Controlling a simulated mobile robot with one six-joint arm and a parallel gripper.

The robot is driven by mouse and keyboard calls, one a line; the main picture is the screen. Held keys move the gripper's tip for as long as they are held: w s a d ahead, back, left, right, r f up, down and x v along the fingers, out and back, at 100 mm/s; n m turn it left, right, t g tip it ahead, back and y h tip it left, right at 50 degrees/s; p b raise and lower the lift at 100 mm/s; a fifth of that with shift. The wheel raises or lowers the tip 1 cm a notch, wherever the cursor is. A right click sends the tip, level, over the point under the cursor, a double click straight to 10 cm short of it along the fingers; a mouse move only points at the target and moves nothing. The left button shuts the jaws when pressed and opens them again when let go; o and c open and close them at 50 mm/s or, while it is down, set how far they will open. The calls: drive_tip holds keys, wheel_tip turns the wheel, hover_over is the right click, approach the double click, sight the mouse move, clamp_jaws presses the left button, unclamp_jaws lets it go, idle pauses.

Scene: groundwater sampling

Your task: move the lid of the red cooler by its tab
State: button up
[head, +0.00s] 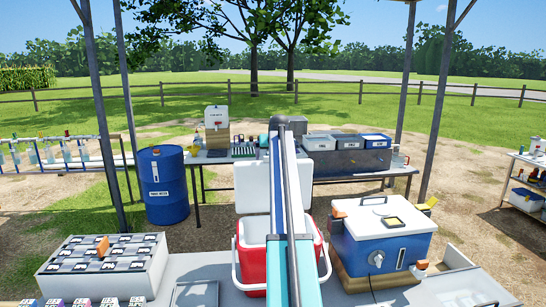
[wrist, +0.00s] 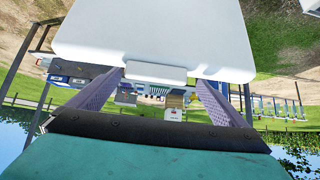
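The red cooler (head: 252,272) stands on the near table in the head view, its white inside showing. Its white lid (head: 252,188) stands raised at the cooler's back, partly hidden behind my arm. In the wrist view the lid (wrist: 150,35) fills the top middle, with its pale tab (wrist: 156,73) at the lower edge. My gripper (wrist: 158,77) is open, with one finger at each side of the tab. A small gap shows at the right finger; I cannot tell whether the left one touches. The head view does not show the fingers clearly.
A blue cooler box (head: 385,248) stands close at the right. A grey case with a grid of compartments (head: 100,280) is at the left. Behind are a blue barrel (head: 165,190) and a back table with grey bins (head: 320,142). Metal posts stand on both sides.

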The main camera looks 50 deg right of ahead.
drive_tip(key=shift+f, duration=0.2)
drive_tip(key=b+v, duration=0.4)
drive_tip(key=v, duration=1)
drive_tip(key=shift+b, duration=0.4)
drive_tip(key=shift+w, duration=0.2)
